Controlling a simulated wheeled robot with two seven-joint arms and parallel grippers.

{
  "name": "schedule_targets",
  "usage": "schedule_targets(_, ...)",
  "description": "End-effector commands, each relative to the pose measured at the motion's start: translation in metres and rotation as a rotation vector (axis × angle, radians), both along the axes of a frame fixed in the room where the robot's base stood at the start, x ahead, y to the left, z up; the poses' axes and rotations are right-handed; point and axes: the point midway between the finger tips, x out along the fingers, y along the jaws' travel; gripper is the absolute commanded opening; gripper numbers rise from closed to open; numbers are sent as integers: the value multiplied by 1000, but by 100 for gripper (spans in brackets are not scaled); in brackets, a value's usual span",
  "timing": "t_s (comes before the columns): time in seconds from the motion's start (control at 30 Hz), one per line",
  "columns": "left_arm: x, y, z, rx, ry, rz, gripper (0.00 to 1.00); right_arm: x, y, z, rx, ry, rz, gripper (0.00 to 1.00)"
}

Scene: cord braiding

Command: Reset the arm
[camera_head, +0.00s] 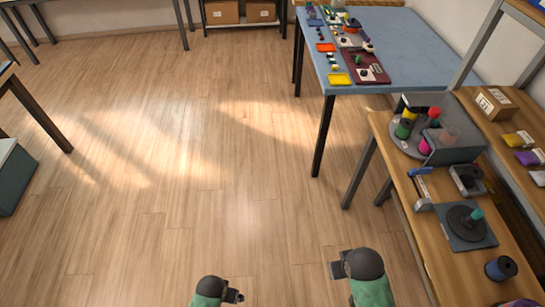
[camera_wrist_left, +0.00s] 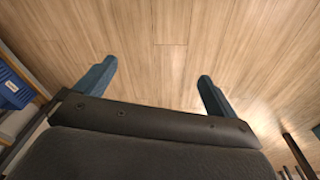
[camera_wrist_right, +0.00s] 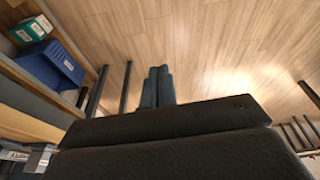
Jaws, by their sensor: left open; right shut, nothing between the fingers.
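My left gripper (camera_wrist_left: 158,70) shows in the left wrist view with its two blue fingers spread wide apart and only bare floor between and beyond them. My right gripper (camera_wrist_right: 158,72) shows in the right wrist view with its two fingers together and nothing between them. In the head view, parts of my two arms show at the bottom edge, over the open floor and left of the wooden workbench (camera_head: 422,258). I cannot make out the fingers of either gripper in the head view. Neither gripper touches anything in view.
The workbench carries a round grey tray (camera_head: 402,146) with coloured spools, a square base with a dark disc (camera_head: 467,222) and a dark spool (camera_head: 501,268). A blue table (camera_head: 420,50) with small parts stands behind. A blue bin (camera_wrist_right: 52,64) is on a shelf. The wooden floor (camera_head: 170,190) is clear.

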Motion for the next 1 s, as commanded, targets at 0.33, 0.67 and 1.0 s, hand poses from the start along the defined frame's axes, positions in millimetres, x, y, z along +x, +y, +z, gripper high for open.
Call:
schedule_targets(0.33, -4, 2, -66, 3, 1, 0, 95, -8, 17, -172, 17, 78, 7, 0)
schedule_targets(0.67, -9, 5, -116, 6, 3, 0, 95, -40, 33, -317, 32, 144, 12, 0)
schedule_targets(1.0, -9, 5, -121, 6, 2, 1, 95, -47, 35, -336, 35, 152, 12, 0)
